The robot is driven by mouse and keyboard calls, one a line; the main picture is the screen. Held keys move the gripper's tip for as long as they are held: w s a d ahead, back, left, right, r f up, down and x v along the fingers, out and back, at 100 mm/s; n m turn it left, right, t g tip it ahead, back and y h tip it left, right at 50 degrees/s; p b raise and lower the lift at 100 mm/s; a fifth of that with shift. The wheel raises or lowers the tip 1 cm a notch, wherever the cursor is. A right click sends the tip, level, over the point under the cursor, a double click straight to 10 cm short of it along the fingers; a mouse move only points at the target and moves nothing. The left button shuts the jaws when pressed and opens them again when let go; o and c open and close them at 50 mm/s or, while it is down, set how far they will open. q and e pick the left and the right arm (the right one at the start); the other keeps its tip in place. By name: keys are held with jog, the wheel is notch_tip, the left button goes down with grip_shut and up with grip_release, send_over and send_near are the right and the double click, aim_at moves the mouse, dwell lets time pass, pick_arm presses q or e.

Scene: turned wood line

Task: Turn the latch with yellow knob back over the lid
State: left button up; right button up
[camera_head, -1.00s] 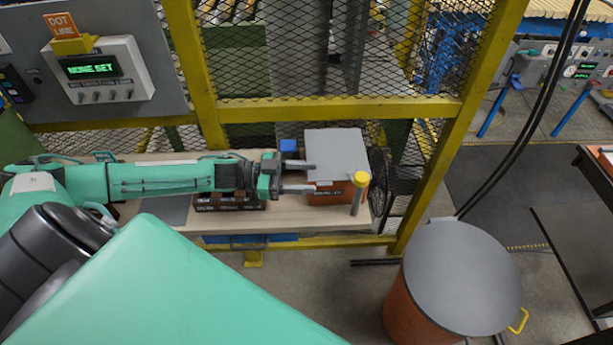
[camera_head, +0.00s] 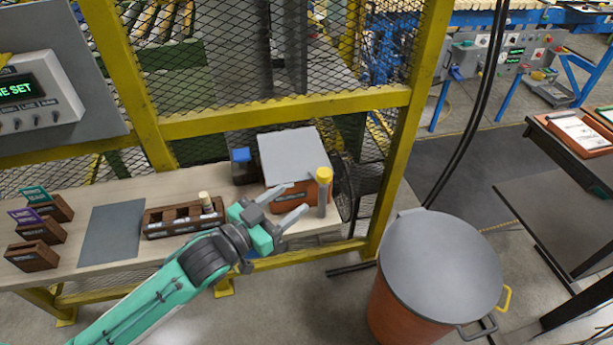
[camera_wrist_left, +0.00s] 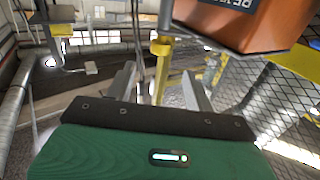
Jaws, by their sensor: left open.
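The orange box (camera_head: 290,199) stands on the bench with a flat grey lid (camera_head: 292,155). The latch's yellow knob (camera_head: 324,174) tops a grey upright post (camera_head: 322,203) at the box's front right corner, beside the lid rather than over it. My left gripper (camera_head: 299,197) is open and empty in front of the box, its fingers pointing toward the knob and apart from it. In the left wrist view the yellow knob (camera_wrist_left: 161,48) shows beyond and between the open fingers, with the orange box (camera_wrist_left: 245,22) at upper right. My right gripper is out of view.
A brown wooden rack (camera_head: 178,222) with a pale peg and a blue-topped block (camera_head: 241,156) sit left of the box. Yellow posts and mesh (camera_head: 270,110) stand behind. A large lidded drum (camera_head: 440,270) stands on the floor at right.

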aim_at(329, 171)
pick_arm(q)
jog(key=p+x, duration=0.3)
jog(key=x, duration=0.9)
jog(key=shift+w+d+r, duration=0.1)
jog(key=shift+w, duration=0.1)
jog(key=shift+w+d+p, duration=0.35)
jog(key=shift+w+d, duration=0.1)
jog(key=c, duration=1)
